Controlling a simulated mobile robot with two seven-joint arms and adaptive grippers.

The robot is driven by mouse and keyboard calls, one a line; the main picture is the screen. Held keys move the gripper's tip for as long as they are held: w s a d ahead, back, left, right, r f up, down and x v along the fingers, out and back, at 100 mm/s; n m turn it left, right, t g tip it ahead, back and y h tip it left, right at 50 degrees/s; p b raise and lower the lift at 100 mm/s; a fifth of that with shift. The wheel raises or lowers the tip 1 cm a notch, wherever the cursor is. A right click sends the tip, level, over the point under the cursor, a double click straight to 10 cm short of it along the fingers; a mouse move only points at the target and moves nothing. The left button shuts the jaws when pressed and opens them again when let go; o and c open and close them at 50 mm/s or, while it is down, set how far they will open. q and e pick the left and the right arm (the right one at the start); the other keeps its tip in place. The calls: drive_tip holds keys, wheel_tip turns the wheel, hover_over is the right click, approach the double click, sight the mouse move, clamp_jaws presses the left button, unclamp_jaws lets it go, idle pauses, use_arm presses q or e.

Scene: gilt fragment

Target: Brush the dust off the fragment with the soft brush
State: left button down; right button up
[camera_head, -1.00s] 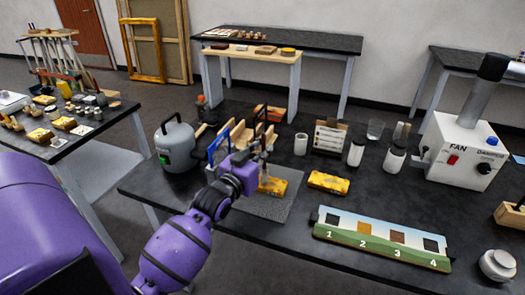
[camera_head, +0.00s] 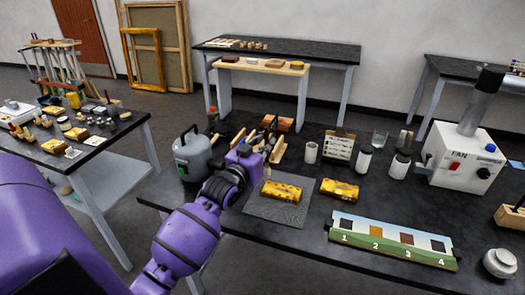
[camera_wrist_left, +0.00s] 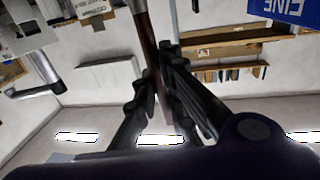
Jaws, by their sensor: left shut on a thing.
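A gilt fragment (camera_head: 281,191), yellow-gold with darker patches, lies on a grey mat (camera_head: 262,211) on the dark bench. A second gilt piece (camera_head: 340,190) lies just right of the mat. My left gripper (camera_head: 268,143) is above and behind the mat, apart from the fragment. In the left wrist view, my left gripper (camera_wrist_left: 160,68) is shut on a thin dark-brown handle (camera_wrist_left: 146,40), seemingly the soft brush. Its bristles are not clear. I cannot tell how much dust is on the fragment. My right gripper is not in view.
A grey tank (camera_head: 193,158) stands left of my gripper, with wooden racks behind it. A side table (camera_head: 75,150) holds small items.

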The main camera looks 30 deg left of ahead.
sight(266, 137)
use_arm(q)
wheel_tip(266, 137, up, 2)
drive_tip(key=shift+a+r+p, duration=0.1)
drive_tip(key=shift+r+p, duration=0.1)
drive_tip(key=shift+p, duration=0.15)
drive_tip(key=shift+r, duration=0.5)
drive_tip(key=shift+f, duration=0.1)
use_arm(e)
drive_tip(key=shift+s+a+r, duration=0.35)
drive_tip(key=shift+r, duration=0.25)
use_arm(q)
drive_tip(key=shift+f, duration=0.1)
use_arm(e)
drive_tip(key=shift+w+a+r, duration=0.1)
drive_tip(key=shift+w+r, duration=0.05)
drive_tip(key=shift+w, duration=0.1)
